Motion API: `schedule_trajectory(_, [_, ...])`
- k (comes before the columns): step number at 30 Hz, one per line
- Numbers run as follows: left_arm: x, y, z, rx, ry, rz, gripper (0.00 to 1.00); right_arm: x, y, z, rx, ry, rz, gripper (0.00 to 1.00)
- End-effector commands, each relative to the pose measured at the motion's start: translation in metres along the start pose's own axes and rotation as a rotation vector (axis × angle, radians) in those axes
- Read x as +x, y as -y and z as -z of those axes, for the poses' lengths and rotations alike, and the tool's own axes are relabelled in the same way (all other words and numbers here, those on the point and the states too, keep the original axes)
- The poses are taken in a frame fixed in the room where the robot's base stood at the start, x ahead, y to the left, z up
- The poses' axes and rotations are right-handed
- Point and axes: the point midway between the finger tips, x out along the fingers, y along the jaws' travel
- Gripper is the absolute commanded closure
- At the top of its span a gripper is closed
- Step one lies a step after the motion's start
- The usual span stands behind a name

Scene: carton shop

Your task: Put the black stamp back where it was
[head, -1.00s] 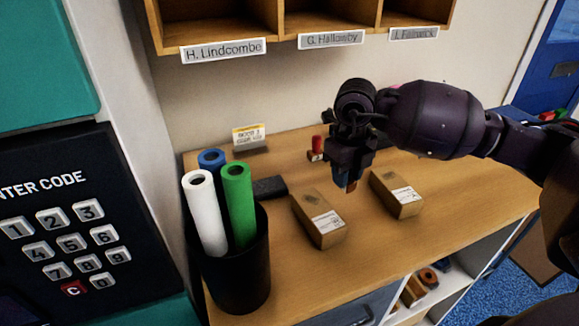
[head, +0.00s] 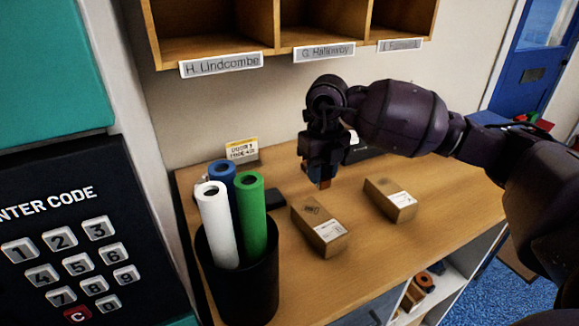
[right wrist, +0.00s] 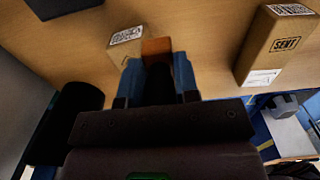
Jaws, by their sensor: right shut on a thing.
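My right gripper (head: 321,180) is shut on the black stamp, above the far part of the wooden table. In the right wrist view the stamp's dark handle is between the two blue-grey fingers, and its orange-brown wooden block (right wrist: 156,48) sticks out past them. In the head view only a small bit of that block (head: 325,184) shows under the fingers. It looks held in the air, apart from the table. The red stamp behind the gripper is hidden now. My left gripper is not in view.
Two cartons lie on the table, one left (head: 320,228) and one right (head: 390,200). A black bin (head: 240,285) of rolled tubes stands at front left, near a dark flat pad (head: 279,198). A small card (head: 241,150) stands at the wall. Pigeonholes (head: 325,28) hang above.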

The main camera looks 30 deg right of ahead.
Motion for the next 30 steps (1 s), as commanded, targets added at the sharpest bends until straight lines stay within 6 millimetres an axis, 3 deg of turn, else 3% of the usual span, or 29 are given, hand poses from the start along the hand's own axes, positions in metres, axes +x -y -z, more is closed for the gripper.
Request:
schedule_trajectory(9, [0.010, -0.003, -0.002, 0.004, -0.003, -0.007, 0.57, 0.004, -0.001, -0.070, 0.001, -0.005, -0.002, 0.86])
schedule_trajectory(18, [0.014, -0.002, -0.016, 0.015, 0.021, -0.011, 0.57, 0.005, -0.001, -0.124, 0.000, -0.005, -0.001, 0.86])
schedule_trajectory(23, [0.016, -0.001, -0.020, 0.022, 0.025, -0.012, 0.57, 0.004, -0.001, -0.144, -0.001, -0.004, -0.001, 0.86])
schedule_trajectory(30, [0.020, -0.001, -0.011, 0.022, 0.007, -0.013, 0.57, 0.021, 0.000, -0.143, -0.001, -0.003, 0.000, 0.86])
